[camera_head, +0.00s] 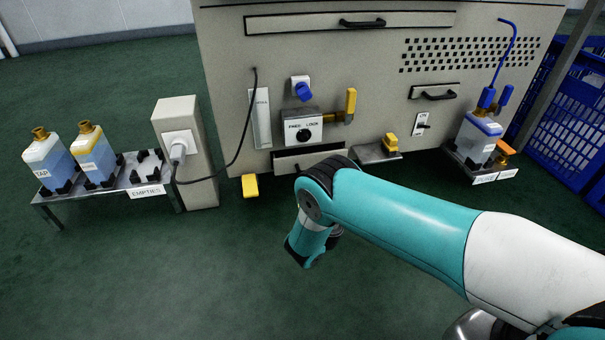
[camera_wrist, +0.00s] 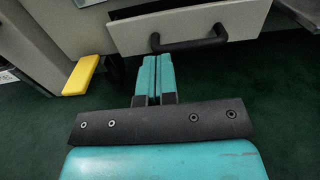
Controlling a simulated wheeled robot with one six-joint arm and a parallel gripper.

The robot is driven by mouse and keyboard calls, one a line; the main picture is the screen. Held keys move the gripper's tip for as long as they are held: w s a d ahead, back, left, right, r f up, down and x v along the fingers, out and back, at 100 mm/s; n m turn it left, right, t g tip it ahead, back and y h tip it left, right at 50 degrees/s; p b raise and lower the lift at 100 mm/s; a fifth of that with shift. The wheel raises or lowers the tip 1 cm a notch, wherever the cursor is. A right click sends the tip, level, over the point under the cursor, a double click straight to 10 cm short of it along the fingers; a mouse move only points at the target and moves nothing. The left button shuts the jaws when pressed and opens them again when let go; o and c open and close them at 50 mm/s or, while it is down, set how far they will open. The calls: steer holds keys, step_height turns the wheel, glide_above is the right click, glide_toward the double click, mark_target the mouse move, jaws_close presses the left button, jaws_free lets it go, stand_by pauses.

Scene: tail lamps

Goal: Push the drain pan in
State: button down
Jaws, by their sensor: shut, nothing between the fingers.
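The drain pan looks like the low drawer with a pale front (camera_head: 290,162) at the bottom of the cabinet, partly hidden by my arm in the head view. In the wrist view its front (camera_wrist: 130,35) carries a black bar handle (camera_wrist: 190,45). A dark strip shows above the front, which seems to stand out from the cabinet; how far is hard to tell. My gripper (camera_wrist: 154,60) is shut and empty, its teal fingertips just in front of the handle's left end. Contact cannot be told. In the head view the fingers are hidden.
A yellow pedal-like block (camera_head: 250,186) lies left of the drawer, also in the wrist view (camera_wrist: 81,75). A socket post (camera_head: 195,165) with a cable and a bottle rack (camera_head: 120,185) stand left. A small shelf (camera_head: 375,153) sits right. The green floor in front is clear.

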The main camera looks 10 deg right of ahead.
mark_target(301, 157)
steer(key=w+b, duration=0.8)
steer(key=w, duration=0.1)
steer(key=shift+d+f, duration=0.1)
steer(key=shift+w+b, duration=0.35)
steer(key=shift+w, duration=0.1)
steer(key=shift+r, duration=0.2)
